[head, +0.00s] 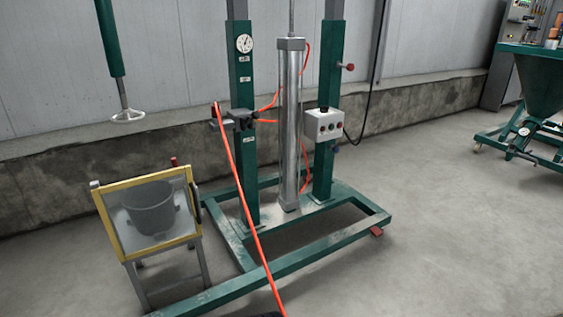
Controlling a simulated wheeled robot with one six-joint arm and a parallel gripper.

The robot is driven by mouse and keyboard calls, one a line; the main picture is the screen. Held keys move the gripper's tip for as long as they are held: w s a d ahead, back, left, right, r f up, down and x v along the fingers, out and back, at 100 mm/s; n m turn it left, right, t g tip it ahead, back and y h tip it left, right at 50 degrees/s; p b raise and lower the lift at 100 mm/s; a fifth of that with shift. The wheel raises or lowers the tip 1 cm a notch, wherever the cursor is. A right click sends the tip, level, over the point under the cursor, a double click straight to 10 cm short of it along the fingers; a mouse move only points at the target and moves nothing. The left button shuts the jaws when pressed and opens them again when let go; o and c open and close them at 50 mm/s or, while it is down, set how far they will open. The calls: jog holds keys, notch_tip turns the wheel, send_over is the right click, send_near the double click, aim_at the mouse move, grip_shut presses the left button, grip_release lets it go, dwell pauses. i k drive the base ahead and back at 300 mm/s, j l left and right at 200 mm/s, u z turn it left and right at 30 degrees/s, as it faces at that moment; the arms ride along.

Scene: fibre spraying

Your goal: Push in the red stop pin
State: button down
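A red knob on a short pin (347,67) sticks out to the right from the upper part of the right green column (329,100). It is the likely stop pin, and a short shank shows between knob and column. My gripper is not in view.
A green floor frame (310,252) carries both columns and a silver cylinder (290,125). A white control box (323,125) sits below the knob. An orange hose (238,170) crosses the front. A yellow-framed stand (148,256) is at left.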

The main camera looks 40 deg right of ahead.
aim_at(350, 67)
jog(key=z, duration=1.55)
